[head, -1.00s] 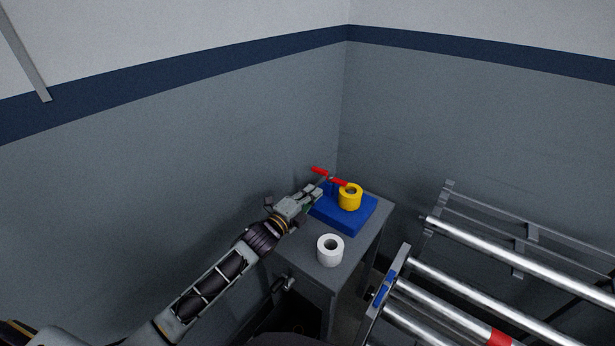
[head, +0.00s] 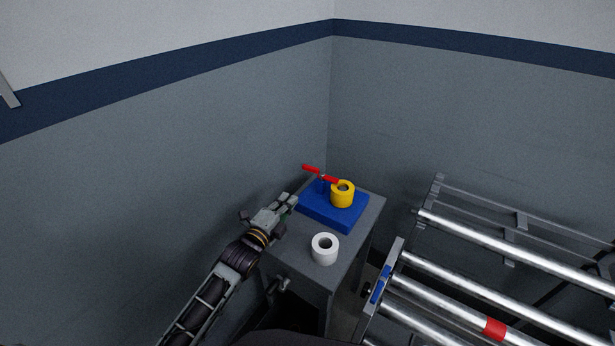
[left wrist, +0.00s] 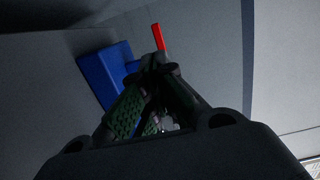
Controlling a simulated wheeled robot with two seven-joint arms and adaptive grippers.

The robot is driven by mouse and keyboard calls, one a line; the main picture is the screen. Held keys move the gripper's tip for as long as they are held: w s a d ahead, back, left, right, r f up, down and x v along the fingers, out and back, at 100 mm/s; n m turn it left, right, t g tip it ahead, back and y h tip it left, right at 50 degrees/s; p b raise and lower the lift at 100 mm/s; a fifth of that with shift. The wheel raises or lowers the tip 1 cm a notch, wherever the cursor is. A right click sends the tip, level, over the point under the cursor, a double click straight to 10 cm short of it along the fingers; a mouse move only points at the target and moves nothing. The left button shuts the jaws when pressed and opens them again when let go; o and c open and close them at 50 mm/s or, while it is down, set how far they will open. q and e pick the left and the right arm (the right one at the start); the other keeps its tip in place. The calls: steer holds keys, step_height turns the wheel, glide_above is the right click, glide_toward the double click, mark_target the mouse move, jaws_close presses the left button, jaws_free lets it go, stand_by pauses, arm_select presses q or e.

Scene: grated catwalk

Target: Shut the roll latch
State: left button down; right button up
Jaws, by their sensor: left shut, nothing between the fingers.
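A blue block (head: 318,213) sits on the grey cabinet top, with a yellow roll (head: 342,195) standing on it. A red bar (head: 320,174) stands at the block's back edge, behind and left of the roll; it appears to be the latch. My left gripper (head: 291,198) is shut and empty, just left of the block's left corner and apart from the red bar. In the left wrist view the red bar (left wrist: 158,37) shows beyond the fingertips and the blue block (left wrist: 104,75) lies to the left. My right gripper is not in view.
A white roll (head: 324,248) stands on the front of the cabinet top (head: 299,250). Walls close in behind and to the left. A metal roller rack (head: 480,265) with a red band stands to the right, with a narrow gap beside the cabinet.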

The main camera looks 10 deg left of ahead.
arm_select(q)
steer(key=shift+x, duration=1.95)
glide_toward(312, 171)
steer(key=shift+b+x, duration=0.35)
steer(key=shift+x, duration=3)
steer(key=shift+w, duration=0.15)
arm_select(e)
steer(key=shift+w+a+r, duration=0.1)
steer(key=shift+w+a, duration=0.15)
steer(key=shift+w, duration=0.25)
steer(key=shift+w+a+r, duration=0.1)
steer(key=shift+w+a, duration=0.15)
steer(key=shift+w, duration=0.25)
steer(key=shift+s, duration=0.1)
arm_select(q)
steer(key=shift+w, duration=0.2)
